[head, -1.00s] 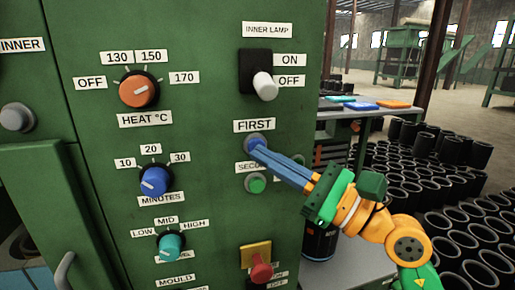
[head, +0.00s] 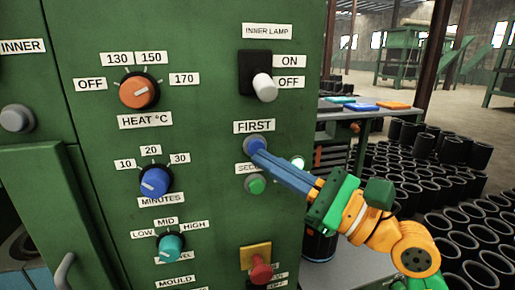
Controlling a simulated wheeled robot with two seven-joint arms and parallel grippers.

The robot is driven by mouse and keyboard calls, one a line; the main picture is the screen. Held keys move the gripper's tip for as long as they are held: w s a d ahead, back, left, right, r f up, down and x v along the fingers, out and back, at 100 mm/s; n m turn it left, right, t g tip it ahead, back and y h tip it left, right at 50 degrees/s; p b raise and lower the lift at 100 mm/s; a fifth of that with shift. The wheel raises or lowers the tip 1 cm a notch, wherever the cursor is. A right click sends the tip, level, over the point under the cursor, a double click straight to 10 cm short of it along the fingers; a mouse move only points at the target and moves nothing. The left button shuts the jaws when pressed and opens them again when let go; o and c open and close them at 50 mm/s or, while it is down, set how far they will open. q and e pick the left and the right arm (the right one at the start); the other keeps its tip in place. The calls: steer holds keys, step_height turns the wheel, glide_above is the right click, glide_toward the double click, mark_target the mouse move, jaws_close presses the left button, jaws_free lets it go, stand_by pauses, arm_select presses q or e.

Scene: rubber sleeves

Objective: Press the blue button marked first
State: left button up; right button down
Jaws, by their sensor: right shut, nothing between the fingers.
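The blue button marked FIRST (head: 254,142) is on the green panel (head: 215,220), just under its white label. My right gripper (head: 262,154) is shut and empty, with its blue fingertips at the button and covering part of it. I cannot tell for sure whether the tips press it. A small round lamp (head: 298,162) to the right of the button glows whitish green. My left gripper is not in view.
Below is a green button (head: 256,185), its SECOND label partly hidden by my fingers. Nearby are the inner lamp switch (head: 264,86), a red knob on yellow (head: 260,268), and orange (head: 139,90), blue (head: 155,182) and teal (head: 171,245) dials. Black sleeves (head: 460,200) stand at right.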

steer(key=shift+s+d, duration=0.25)
steer(key=shift+s, duration=0.55)
steer(key=shift+s+d, duration=0.3)
steer(key=shift+s, duration=0.5)
steer(key=shift+s+d, duration=0.25)
steer(key=shift+s, duration=0.55)
